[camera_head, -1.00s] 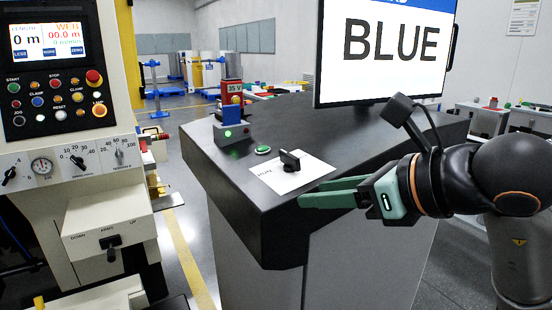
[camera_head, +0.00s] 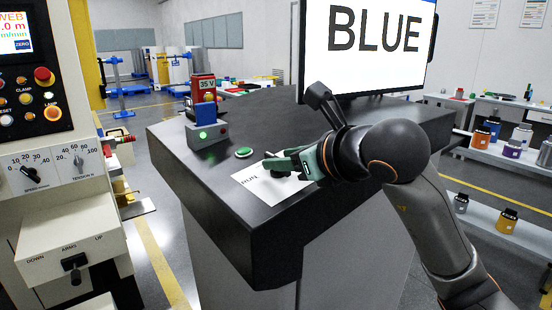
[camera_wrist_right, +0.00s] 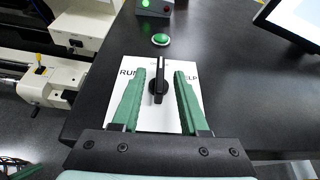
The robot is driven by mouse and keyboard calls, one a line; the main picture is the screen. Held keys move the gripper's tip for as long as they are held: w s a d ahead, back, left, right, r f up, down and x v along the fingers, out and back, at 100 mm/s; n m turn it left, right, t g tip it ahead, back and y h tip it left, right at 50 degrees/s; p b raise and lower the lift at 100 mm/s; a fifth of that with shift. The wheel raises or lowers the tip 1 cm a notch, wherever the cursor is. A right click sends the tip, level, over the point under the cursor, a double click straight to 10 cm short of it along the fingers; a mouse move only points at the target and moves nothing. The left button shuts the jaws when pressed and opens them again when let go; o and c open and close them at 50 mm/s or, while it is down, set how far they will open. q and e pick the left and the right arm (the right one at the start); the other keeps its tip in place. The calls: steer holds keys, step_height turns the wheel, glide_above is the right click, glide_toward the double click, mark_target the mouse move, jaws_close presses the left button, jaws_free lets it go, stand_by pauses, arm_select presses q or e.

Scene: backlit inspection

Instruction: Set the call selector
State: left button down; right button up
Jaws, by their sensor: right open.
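The call selector is a black knob (camera_wrist_right: 159,82) on a white plate (camera_wrist_right: 150,123) lettered "RUN" on the left and a partly hidden word ending "LP" on the right. Its handle points about straight up in the right wrist view. My right gripper (camera_wrist_right: 161,76) is open, with one green finger on each side of the knob and gaps between. In the head view the right gripper (camera_head: 272,167) covers most of the knob, and part of the white plate (camera_head: 255,184) shows. My left gripper is not in view.
A green button (camera_head: 244,152) and a grey box with a green light (camera_head: 203,135) sit behind the plate on the black console top (camera_head: 175,140). A screen reading "BLUE" (camera_head: 370,40) stands at the back right. A machine panel (camera_head: 45,170) is at left.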

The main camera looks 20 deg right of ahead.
steer(key=shift+x, duration=1.45)
steer(key=shift+c, duration=0.3)
jaws_close()
